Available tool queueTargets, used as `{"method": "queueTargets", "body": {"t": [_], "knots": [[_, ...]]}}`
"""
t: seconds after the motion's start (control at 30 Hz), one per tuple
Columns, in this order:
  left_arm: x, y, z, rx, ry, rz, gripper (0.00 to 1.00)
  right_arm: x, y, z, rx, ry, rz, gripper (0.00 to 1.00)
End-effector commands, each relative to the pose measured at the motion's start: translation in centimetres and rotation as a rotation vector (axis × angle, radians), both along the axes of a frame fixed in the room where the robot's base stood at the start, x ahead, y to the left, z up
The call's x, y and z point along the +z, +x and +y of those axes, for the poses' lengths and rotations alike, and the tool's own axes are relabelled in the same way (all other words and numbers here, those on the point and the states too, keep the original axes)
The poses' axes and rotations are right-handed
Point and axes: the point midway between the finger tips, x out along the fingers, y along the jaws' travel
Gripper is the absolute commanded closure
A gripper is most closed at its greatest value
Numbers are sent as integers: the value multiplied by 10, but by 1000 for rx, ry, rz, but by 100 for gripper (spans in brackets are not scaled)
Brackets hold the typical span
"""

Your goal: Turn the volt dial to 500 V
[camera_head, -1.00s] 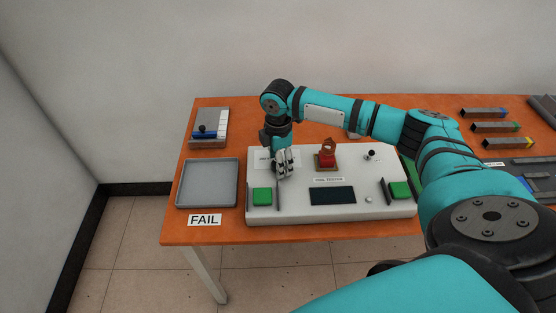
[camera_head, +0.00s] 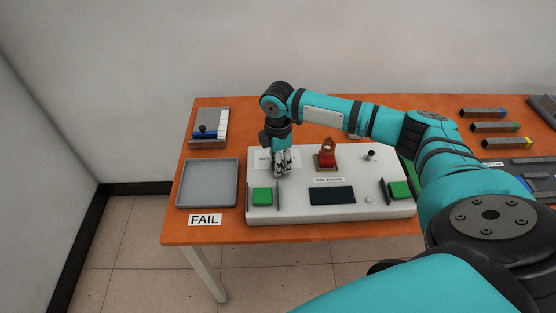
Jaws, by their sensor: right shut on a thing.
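The white coil tester (camera_head: 345,205) stands on the orange table. My right gripper (camera_head: 282,172) points down onto the tester's upper left part, beside a printed label (camera_head: 262,160) that it partly covers. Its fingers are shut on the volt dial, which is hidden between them. The dial's pointer and scale cannot be read. My left gripper is not in view.
A red coil on a brown base (camera_head: 327,156) stands on the tester, right of the gripper. Green blocks (camera_head: 262,196) (camera_head: 399,190), a dark display (camera_head: 332,195) and a small black knob (camera_head: 371,154) are also on it. A grey tray (camera_head: 207,184) lies left, by the FAIL label (camera_head: 204,220).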

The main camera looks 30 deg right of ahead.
Motion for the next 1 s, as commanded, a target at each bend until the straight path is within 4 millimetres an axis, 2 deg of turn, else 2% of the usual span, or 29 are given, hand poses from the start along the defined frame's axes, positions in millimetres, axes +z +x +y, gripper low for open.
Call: {"method": "queueTargets", "body": {"t": [0.27,0.6,1.0], "knots": [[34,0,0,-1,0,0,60,6,-2,1,-147,2,7,94],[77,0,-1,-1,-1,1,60,6,-1,1,-434,3,5,94],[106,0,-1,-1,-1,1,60,2,-1,1,-687,2,3,94]]}}
